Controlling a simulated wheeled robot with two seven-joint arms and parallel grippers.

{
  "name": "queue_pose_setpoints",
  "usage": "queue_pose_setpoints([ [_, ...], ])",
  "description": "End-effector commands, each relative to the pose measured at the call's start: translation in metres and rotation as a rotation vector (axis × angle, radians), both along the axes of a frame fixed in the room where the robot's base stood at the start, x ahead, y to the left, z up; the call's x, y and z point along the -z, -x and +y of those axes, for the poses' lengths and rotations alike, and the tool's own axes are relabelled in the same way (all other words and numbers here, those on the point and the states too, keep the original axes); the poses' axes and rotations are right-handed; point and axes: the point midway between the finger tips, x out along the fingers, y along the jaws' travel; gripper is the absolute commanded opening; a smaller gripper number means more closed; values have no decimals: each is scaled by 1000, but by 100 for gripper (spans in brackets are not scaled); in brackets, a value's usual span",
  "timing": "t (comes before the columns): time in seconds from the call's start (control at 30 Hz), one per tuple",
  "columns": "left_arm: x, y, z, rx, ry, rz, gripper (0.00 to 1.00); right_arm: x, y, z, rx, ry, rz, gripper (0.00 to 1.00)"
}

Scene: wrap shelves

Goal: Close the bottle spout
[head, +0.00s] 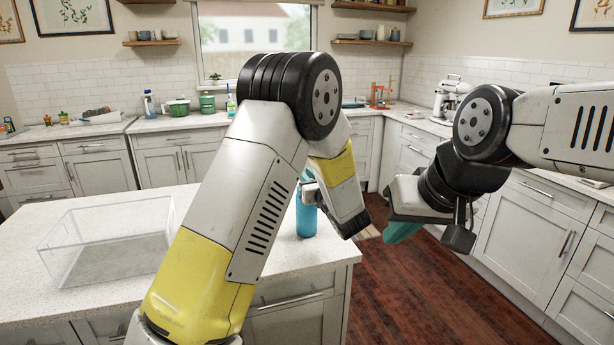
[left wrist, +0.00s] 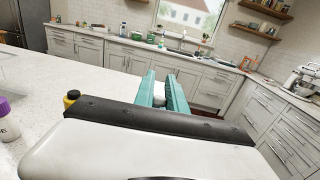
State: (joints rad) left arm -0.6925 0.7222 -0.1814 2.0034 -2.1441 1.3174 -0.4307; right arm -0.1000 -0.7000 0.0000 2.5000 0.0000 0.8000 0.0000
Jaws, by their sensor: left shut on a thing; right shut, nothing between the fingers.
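A blue bottle (head: 306,218) stands upright on the near counter in the head view. Its top is partly hidden behind my left arm and gripper. In the left wrist view the teal fingers of my left gripper (left wrist: 161,82) are closed around a small whitish piece (left wrist: 159,94). It looks like the top or spout of the bottle, but I cannot tell for sure. The rest of the bottle is hidden in that view. My right gripper (head: 402,231) is shut and empty, its teal fingers over the floor, right of the bottle and apart from it.
A clear empty bin (head: 105,255) stands on the left of the near counter (head: 290,262). In the left wrist view a purple-capped bottle (left wrist: 8,122) and a yellow item with a black top (left wrist: 71,99) stand at the left. Wooden floor (head: 440,290) separates the counters.

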Motion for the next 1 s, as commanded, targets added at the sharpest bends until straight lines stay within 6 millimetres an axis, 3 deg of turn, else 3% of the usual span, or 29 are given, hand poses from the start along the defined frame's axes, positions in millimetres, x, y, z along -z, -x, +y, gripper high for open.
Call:
queue_pose_setpoints([
  [0.6,9,8,-5,3,-147,-336,0,0,0,0,0,0,0,0],
  [1.0,11,11,-5,2,-193,-451,0,0,0,0,0,0,0,0],
])
